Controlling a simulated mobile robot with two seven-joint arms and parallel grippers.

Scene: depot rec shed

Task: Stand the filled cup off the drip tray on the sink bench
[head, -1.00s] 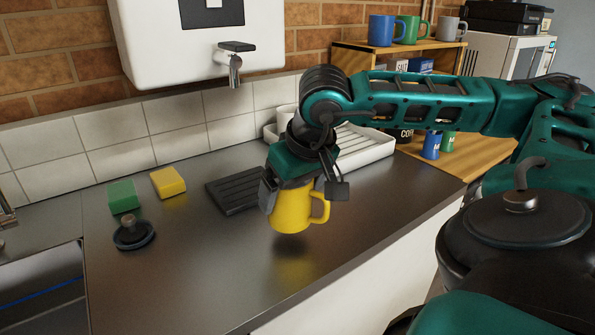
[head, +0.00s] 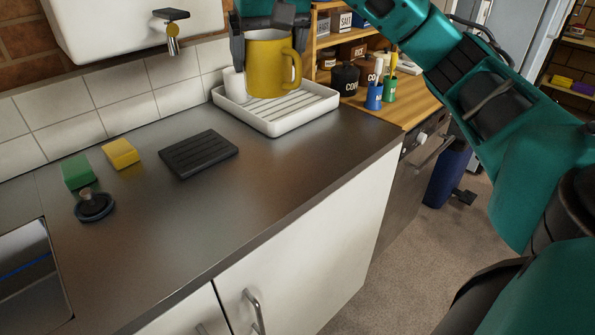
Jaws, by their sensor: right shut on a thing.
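The yellow cup (head: 268,78) is upright in the head view at the top centre, with its handle to the right. My right gripper (head: 268,45) is shut on it, with dark fingers on either side. The cup is held up off the sink bench (head: 215,215) and overlaps the back of a white tray in the picture. Its contents cannot be seen. The black slatted drip tray (head: 198,154) lies bare on the bench, left of and below the cup in the picture. My left gripper is not in view.
The white ribbed tray (head: 290,128) has a white cup (head: 234,84) at its left. A green sponge (head: 78,172), yellow sponge (head: 121,154) and sink plug (head: 94,206) are at the left, by the sink basin (head: 28,275). The bench front is clear.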

